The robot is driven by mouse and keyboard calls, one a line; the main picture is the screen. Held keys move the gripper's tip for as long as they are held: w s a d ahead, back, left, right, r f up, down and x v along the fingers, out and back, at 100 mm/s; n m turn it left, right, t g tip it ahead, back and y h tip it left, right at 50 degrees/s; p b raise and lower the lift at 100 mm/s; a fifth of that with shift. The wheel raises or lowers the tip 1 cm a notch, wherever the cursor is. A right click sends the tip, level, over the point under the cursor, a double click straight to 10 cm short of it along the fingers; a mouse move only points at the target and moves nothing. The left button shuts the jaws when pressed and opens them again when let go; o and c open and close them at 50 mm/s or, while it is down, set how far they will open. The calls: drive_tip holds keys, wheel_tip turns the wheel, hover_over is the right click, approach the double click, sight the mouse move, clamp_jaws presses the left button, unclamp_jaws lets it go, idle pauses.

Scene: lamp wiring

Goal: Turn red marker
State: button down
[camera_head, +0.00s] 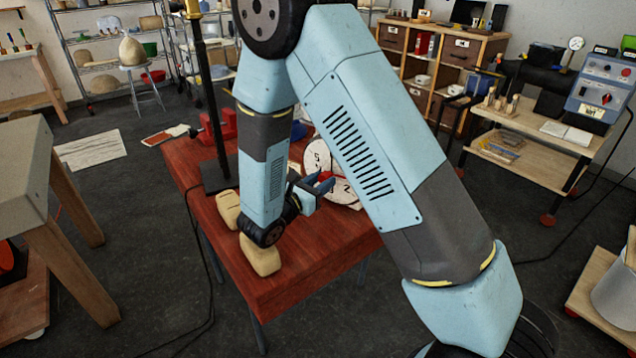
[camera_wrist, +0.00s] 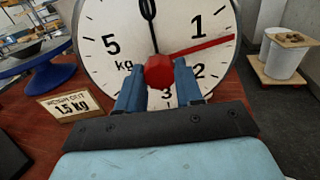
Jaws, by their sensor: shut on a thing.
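The red marker (camera_wrist: 203,46) is a thin pointer with a red hub knob (camera_wrist: 159,71) on a white round kg dial (camera_wrist: 110,45). It points right and slightly up, between 1 and 2. A black needle (camera_wrist: 148,10) points up. My gripper (camera_wrist: 160,76) has its two blue fingers on either side of the red knob and is shut on it. In the head view, my gripper (camera_head: 321,185) is in front of the dial (camera_head: 347,192), which my arm partly hides. A small card (camera_wrist: 67,105) left of the dial reads "weigh out 1.5 kg".
The red-brown table (camera_head: 300,285) holds tan blocks (camera_head: 262,256) and a dark post (camera_head: 217,165) to the left of my gripper. White buckets (camera_wrist: 285,58) stand beyond at right.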

drive_tip(key=shift+m, duration=0.9)
drive_tip(key=c, duration=0.7)
unclamp_jaws()
drive_tip(key=shift+c, duration=0.2)
drive_tip(key=v, duration=1.3)
drive_tip(key=shift+s+a, duration=0.3)
